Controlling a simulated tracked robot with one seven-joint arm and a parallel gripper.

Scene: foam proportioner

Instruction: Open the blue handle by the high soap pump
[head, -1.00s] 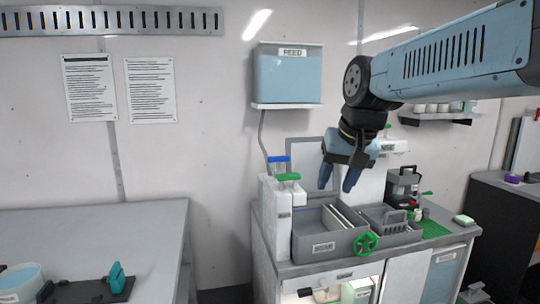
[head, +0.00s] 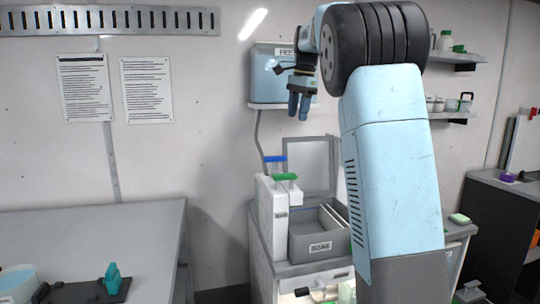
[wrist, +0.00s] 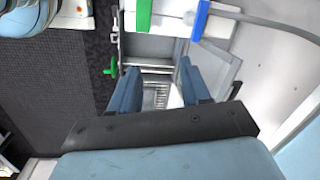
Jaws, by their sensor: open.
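The blue handle (head: 275,159) tops a white pump body (head: 266,215) at the back left of the counter. A green handle (head: 286,177) sits just in front of it on a slightly lower white pump. My gripper (head: 299,117) hangs open and empty above and a little right of the handles, in front of the wall tank, fingers pointing down. In the wrist view the blue handle (wrist: 200,20) lies at the top, beyond my open fingers (wrist: 157,70), with the green handle (wrist: 144,14) left of it. Nothing touches the fingers.
A blue wall tank (head: 268,85) hangs behind my gripper, with a grey hose (head: 258,138) running down from it. A green wheel (wrist: 112,67) shows in the wrist view. My arm hides the counter's right part.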

